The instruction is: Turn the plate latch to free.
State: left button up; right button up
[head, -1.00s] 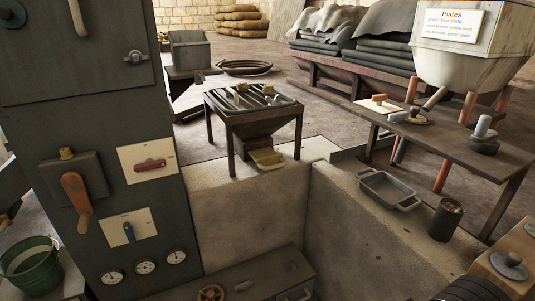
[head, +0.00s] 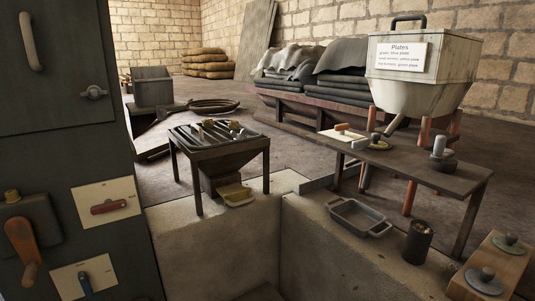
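No part is readably marked as the plate latch. An orange-handled latch on a pale plate (head: 343,132) lies on the dark bench (head: 430,173) at the right, beside round lidded pieces. On the dark cabinet at the left, a red handle (head: 109,206) lies nearly level on a cream plate. The small lettering on these plates is unreadable. Neither of my grippers is in view.
A hopper (head: 420,75) with a "Plates" sign (head: 401,55) stands above the bench. A slatted stand (head: 215,140) is mid-view. A metal tray (head: 358,217) and a dark can (head: 418,242) rest on the concrete ledge (head: 310,225). Floor between stand and bench looks clear.

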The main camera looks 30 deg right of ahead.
aim_at(360, 145)
jog(key=z, duration=1.4)
